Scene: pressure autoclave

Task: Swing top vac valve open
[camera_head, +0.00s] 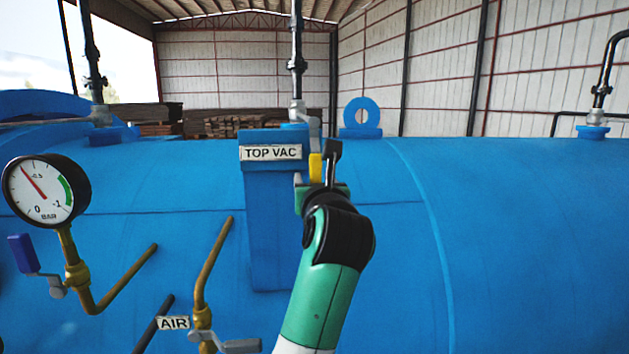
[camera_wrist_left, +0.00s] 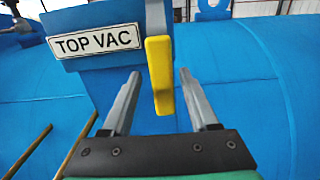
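The top vac valve has a yellow handle (camera_head: 315,167) that hangs straight down from a grey lever, just right of the TOP VAC label (camera_head: 271,152). In the left wrist view the yellow handle (camera_wrist_left: 160,74) is upright in the picture, with the label (camera_wrist_left: 97,41) to its left. My left gripper (camera_head: 317,168) is at the handle. In the left wrist view its fingers (camera_wrist_left: 159,78) are open, one on each side of the handle, with visible gaps. How deep the handle sits between them is hard to tell. My right gripper is not in view.
A big blue tank (camera_head: 520,230) fills the scene behind the valve. A pressure gauge (camera_head: 46,190) and a blue-handled valve (camera_head: 24,254) are at the left. An AIR valve (camera_head: 203,335) with brass pipe is at the lower left. A vertical pipe (camera_head: 297,60) rises above the valve.

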